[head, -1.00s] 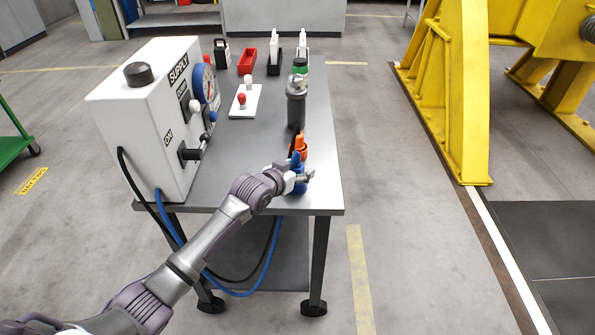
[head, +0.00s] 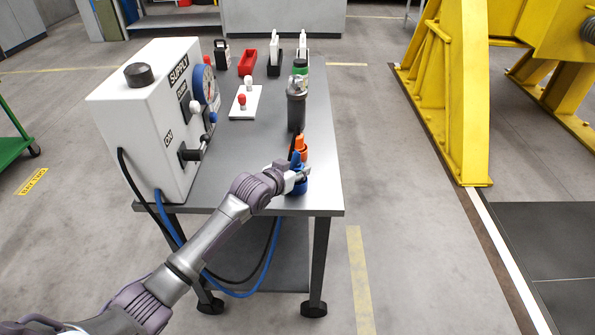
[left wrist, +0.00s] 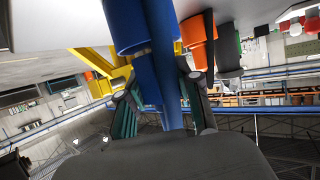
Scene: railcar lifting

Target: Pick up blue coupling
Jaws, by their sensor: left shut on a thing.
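The blue coupling (head: 299,188) stands at the front right of the grey table, partly hidden by my left gripper (head: 295,178). In the left wrist view the blue coupling (left wrist: 150,70) runs between the two fingers of my left gripper (left wrist: 162,85). The fingers are shut on it. In the head view its base looks to be at the tabletop; I cannot tell whether it is lifted. My right gripper is in neither view.
A white supply box (head: 150,125) fills the table's left side. The table (head: 240,170) is bare between them.

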